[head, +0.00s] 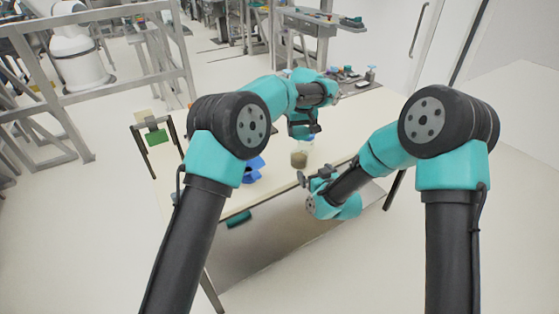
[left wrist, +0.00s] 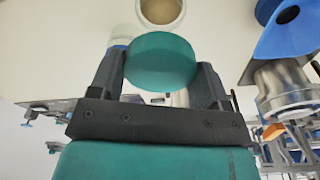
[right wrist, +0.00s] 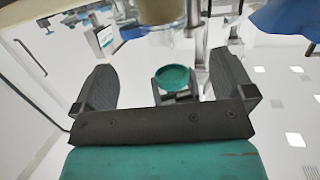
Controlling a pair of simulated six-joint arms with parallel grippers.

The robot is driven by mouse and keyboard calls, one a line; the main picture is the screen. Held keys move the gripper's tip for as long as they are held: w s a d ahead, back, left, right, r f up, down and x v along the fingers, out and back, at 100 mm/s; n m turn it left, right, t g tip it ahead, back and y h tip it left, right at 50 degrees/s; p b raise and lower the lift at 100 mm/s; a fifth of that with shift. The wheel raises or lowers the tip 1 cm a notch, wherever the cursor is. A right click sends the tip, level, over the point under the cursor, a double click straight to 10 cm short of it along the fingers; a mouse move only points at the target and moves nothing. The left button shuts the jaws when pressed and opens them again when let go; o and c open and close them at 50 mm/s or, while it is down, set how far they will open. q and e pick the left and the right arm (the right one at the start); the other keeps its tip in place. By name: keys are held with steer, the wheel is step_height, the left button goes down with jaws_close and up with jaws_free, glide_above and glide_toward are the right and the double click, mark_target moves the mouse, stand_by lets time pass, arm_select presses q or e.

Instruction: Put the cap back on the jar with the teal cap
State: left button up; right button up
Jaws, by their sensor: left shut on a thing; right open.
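The jar (head: 299,158) stands uncapped on the table, with brownish contents showing through its clear wall. Its open round mouth shows at the top of the left wrist view (left wrist: 161,10). My left gripper (head: 303,133) is shut on the teal cap (left wrist: 160,62) and holds it above the table, apart from the jar. The cap also shows in the right wrist view (right wrist: 174,78). My right gripper (right wrist: 163,88) is open and empty near the table's front edge. The jar's lower part (right wrist: 160,10) shows beyond its fingers, not between them.
A blue object (head: 254,168) lies left of the jar; it shows in the left wrist view with a dark round opening (left wrist: 285,30). Small items (head: 345,72) and a blue-topped bottle (head: 371,73) stand at the table's back. Table right of the jar (head: 345,130) is clear.

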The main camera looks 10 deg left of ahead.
mark_target(299, 157)
arm_select(q)
steer(key=shift+s+d, duration=0.1)
arm_select(e)
steer(key=shift+w+a+r, duration=0.1)
steer(key=shift+a+r, duration=0.05)
steer(key=shift+a, duration=0.05)
steer(key=x, duration=1.2)
steer(key=c, duration=1.3)
arm_select(q)
steer(key=shift+f, duration=2.5)
